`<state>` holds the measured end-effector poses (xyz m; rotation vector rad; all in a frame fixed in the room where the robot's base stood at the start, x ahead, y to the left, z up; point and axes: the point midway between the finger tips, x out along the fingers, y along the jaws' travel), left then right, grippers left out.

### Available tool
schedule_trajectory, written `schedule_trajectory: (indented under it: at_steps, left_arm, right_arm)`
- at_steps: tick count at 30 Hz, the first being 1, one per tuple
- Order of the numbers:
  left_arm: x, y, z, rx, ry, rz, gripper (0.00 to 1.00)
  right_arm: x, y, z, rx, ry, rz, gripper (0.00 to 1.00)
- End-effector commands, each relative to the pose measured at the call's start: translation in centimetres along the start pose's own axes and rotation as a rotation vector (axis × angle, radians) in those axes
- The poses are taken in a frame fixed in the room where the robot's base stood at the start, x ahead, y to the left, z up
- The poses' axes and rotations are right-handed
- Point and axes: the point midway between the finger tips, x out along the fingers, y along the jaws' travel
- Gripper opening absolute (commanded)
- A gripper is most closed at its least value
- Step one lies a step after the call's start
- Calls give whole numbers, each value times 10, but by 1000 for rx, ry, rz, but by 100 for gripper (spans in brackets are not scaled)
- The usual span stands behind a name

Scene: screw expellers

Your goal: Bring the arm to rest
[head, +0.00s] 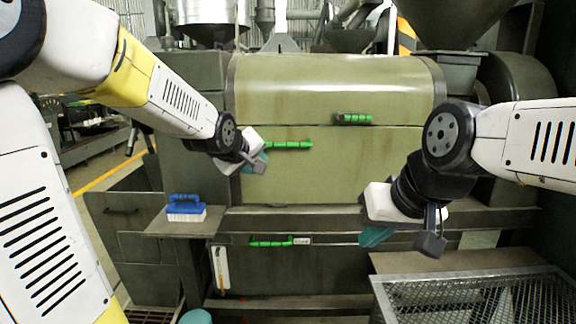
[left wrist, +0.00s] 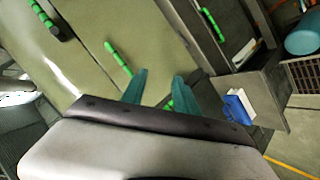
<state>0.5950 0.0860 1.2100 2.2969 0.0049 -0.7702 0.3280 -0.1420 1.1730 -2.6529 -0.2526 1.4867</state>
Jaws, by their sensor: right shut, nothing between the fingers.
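My left gripper (head: 257,165) hangs in front of the green screw expeller (head: 330,85), near its middle green handle (head: 290,144). In the left wrist view its two teal fingers (left wrist: 158,85) stand apart with nothing between them. My right gripper (head: 378,236) points down in front of the machine's lower ledge, left of the wire mesh basket. Its teal fingers are shut and partly hidden by the wrist parts. Neither gripper visibly touches anything.
A blue brush (head: 185,208) lies on a side shelf (head: 162,224); it also shows in the left wrist view (left wrist: 238,107). A metal mesh basket (head: 480,285) stands at lower right. Green handles sit on the upper cover (head: 353,118) and lower panel (head: 270,241).

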Motion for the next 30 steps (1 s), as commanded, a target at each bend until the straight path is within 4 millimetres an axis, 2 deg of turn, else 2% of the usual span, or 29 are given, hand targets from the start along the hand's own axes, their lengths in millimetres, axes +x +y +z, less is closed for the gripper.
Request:
schedule_trajectory:
  at_steps: [1,5,9,12,15,18,21,30]
  left_arm:
    - [-24,-9,5,66,-12,-38,36]
    - [-80,-42,29,235,-90,-135,36]
    - [-138,-76,63,391,-204,-189,36]
    - [-171,-96,88,477,-286,-195,36]
    - [-193,-110,109,540,-354,-186,36]
    - [-206,-118,121,578,-395,-174,36]
    - [-211,-122,127,596,-415,-169,36]
    - [-211,-122,127,597,-416,-169,36]
  right_arm:
    - [0,0,0,0,0,0,0]
    - [0,0,0,0,0,0,0]
    - [0,0,0,0,0,0,0]
    - [0,0,0,0,0,0,0]
    - [0,0,0,0,0,0,0]
    - [0,0,0,0,0,0,0]
    - [0,0,0,0,0,0,0]
    - [0,0,0,0,0,0,0]
